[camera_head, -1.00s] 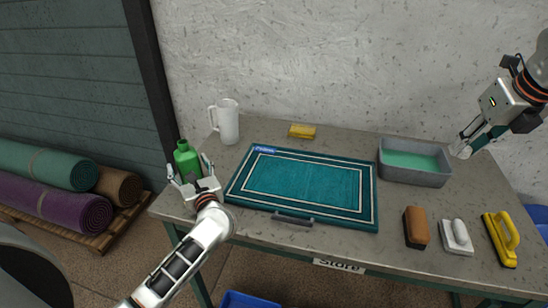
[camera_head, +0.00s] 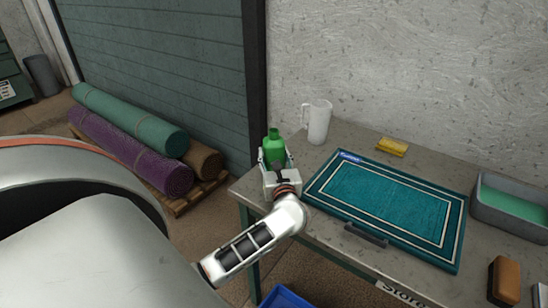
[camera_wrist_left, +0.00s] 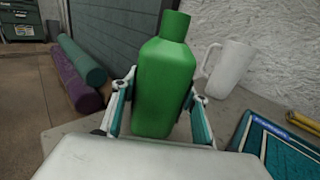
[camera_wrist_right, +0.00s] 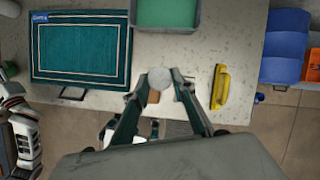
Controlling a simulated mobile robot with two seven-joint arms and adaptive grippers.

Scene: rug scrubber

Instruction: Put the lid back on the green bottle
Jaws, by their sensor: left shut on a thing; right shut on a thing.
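The green bottle (camera_head: 273,147) stands upright at the left end of the table, its neck open with no lid on it. My left gripper (camera_head: 277,164) is shut around the bottle's body. In the left wrist view, the bottle (camera_wrist_left: 166,75) stands between the two fingers. My right gripper (camera_wrist_right: 160,77) shows only in its own wrist view, above the table's front part. It is shut on a pale round disc, which looks like the lid (camera_wrist_right: 157,77). The right arm is outside the head view.
A white pitcher (camera_head: 318,122) stands right of the bottle. A teal rug (camera_head: 385,203) lies mid-table, with a yellow sponge (camera_head: 392,147) behind it. A grey tub (camera_head: 515,208) is farther right. A yellow scrubber (camera_wrist_right: 220,87) lies near my right gripper. Rolled rugs (camera_head: 130,150) lie on a floor pallet.

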